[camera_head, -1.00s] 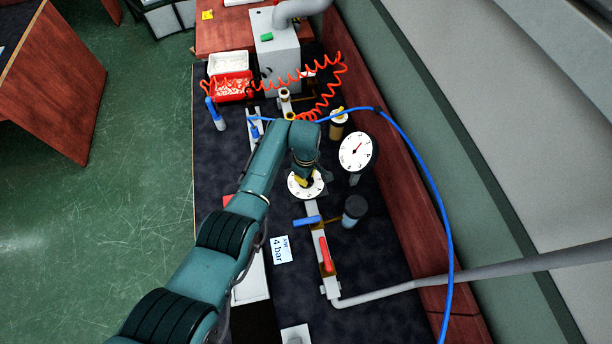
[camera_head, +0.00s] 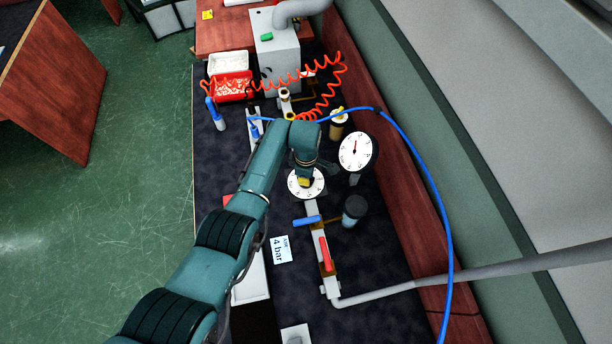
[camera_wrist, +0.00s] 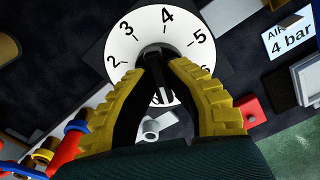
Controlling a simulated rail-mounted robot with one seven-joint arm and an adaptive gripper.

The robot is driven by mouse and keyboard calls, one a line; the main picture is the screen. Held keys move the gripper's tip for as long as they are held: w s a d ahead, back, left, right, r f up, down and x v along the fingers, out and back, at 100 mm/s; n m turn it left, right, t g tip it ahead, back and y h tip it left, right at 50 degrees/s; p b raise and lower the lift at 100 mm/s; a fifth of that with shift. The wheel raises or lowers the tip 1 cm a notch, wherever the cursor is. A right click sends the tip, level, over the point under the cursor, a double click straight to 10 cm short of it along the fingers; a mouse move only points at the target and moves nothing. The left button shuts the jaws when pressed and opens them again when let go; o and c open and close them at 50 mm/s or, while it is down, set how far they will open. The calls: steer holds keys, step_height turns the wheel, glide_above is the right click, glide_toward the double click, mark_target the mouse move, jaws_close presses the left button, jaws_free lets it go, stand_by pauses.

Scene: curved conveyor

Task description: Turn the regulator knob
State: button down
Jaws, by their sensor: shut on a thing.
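The regulator knob (camera_wrist: 162,97) is dark and sits at the centre of a white dial (camera_wrist: 124,51) numbered 2 to 6. My gripper (camera_wrist: 164,62) is shut on the knob, its yellow-padded fingers on either side; the fingers hide much of it. In the head view my gripper (camera_head: 305,181) reaches straight down over the dial (camera_head: 294,189).
Below the dial are a blue valve handle (camera_head: 306,221) and a red valve handle (camera_head: 325,254) on a pipe. A dark bowl filter (camera_head: 354,208) stands right of them. A blue hose (camera_head: 425,185) and a coiled orange hose (camera_head: 325,73) cross the bench.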

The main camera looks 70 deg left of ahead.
steer(key=shift+s+f, duration=0.1)
steer(key=shift+f, duration=0.05)
steer(key=c, duration=1)
jaws_free()
steer(key=shift+c, duration=0.2)
steer(key=shift+r, duration=0.2)
step_height(320, 180, up, 12)
steer(key=shift+f, duration=0.1)
